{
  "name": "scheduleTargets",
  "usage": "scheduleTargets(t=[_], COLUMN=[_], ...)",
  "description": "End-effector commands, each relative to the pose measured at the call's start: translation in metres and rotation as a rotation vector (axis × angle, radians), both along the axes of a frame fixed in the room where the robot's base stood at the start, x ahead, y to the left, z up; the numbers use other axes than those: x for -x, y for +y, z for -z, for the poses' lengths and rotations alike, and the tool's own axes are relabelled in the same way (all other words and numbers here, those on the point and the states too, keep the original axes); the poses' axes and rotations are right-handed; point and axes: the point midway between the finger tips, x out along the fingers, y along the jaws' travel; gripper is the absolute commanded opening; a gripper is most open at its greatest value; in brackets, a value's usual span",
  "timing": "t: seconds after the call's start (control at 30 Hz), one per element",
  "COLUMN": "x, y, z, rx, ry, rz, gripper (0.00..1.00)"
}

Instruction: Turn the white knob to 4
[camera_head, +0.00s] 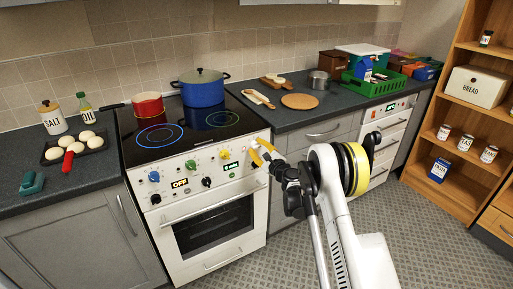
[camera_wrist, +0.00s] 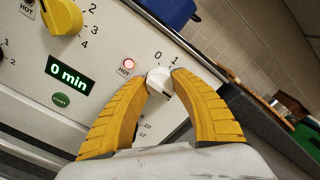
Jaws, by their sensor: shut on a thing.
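The white knob (camera_wrist: 159,82) is on the stove's front panel, between my gripper's yellow fingertips in the wrist view. Numbers 0 and 1 show above it, and part of its scale is hidden by the fingers. My gripper (camera_wrist: 160,80) is shut on the white knob, one finger on each side. In the head view, my gripper (camera_head: 262,153) reaches the right end of the stove's panel and hides the knob. The white stove (camera_head: 215,253) stands between grey cabinets. A lit red HOT lamp (camera_wrist: 129,64) is just left of the knob.
A yellow knob (camera_wrist: 62,17) and a display reading "0 min" (camera_wrist: 70,73) lie left of my gripper. A blue pot (camera_head: 203,92) and a red pot (camera_head: 148,104) stand on the cooktop. Open floor (camera_head: 430,235) lies to the right.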

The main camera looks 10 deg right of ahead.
Motion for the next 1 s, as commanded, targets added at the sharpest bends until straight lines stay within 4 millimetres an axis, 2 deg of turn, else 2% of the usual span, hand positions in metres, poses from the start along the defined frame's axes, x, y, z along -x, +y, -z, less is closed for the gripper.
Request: scheduleTargets(t=[0.5, 1.0], x=[-0.0004, -0.0004], y=[0.0004, 0.0003], z=[-0.0006, -0.0007], rx=[-0.368, -0.469], ry=[0.12, 0.152], rz=[0.0, -0.001], gripper=[0.01, 0.01])
